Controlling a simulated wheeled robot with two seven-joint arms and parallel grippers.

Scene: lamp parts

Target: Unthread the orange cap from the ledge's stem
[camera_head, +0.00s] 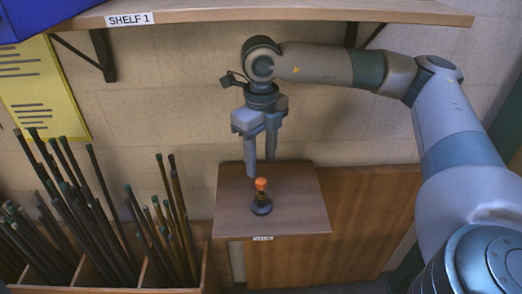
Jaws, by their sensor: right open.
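The orange cap (261,184) sits on top of a short stem with a dark round base (261,207). The stem stands upright on the wooden ledge (300,213). My right gripper (261,168) points down from above, just behind or over the cap. Its two fingers are apart, with nothing seen between them. Whether the fingertips are level with the cap or touch it, I cannot tell. My left gripper is not in view.
A shelf labelled SHELF 1 (250,12) runs across the top, above my right arm. A divided wooden bin (160,276) holds several dark rods (112,207) at the left. A yellow sheet (42,85) hangs on the wall. The ledge around the stem is bare.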

